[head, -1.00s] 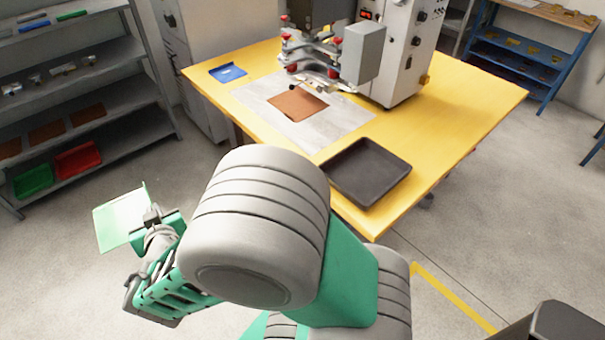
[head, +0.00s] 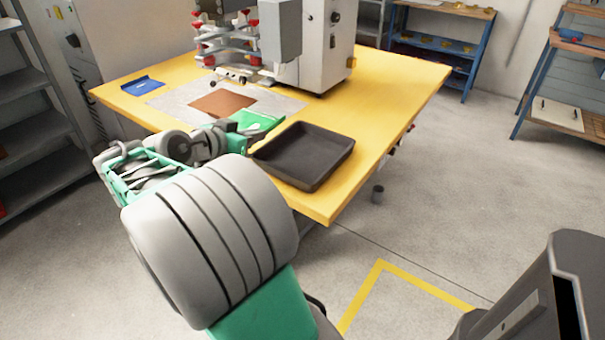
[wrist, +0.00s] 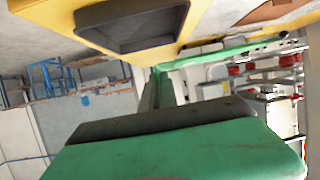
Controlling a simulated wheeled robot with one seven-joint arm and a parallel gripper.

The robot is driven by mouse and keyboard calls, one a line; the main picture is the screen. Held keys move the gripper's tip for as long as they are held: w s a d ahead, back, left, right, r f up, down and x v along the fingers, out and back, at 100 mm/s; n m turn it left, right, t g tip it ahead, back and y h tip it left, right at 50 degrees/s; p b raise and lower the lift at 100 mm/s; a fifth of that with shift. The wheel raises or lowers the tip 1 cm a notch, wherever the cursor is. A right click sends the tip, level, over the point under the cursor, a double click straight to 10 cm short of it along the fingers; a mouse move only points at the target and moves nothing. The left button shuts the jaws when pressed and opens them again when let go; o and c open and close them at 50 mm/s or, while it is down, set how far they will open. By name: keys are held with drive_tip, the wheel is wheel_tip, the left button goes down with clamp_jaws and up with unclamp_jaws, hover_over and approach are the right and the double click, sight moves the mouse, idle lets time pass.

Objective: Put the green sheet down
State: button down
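The green sheet (head: 262,121) is a thin bent piece with a raised lip. In the head view it shows over the front part of the yellow table (head: 395,98), between the brown sheet and the black tray. Its gap to the tabletop cannot be judged. My gripper (head: 228,131) is shut on its near edge, partly hidden by my wrist. In the wrist view the sheet (wrist: 215,57) shows nearly edge-on beyond my green gripper body, with the table at the top.
A black tray (head: 262,157) stands on the table's front edge, close right of the sheet. A brown sheet (head: 222,103) lies on a grey mat (head: 285,103) below the machine (head: 312,50). A blue piece (head: 143,86) lies at the left. The table's right side is clear.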

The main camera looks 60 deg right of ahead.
drive_tip(key=s+d+f+g+b, duration=0.1)
drive_tip(key=s+d+f+b, duration=0.1)
drive_tip(key=s+d+f, duration=0.35)
drive_tip(key=b, duration=0.1)
hover_over(316, 175)
drive_tip(key=shift+m, duration=0.4)
wheel_tip(316, 175, down, 4)
drive_tip(key=shift+s+a+f, duration=0.1)
drive_tip(key=shift+f, duration=0.15)
drive_tip(key=shift+f+b, duration=0.45)
drive_tip(key=shift+f, duration=1.1)
drive_tip(key=shift+f, duration=0.2)
drive_tip(key=c, duration=1.9)
unclamp_jaws()
drive_tip(key=shift+r, duration=0.15)
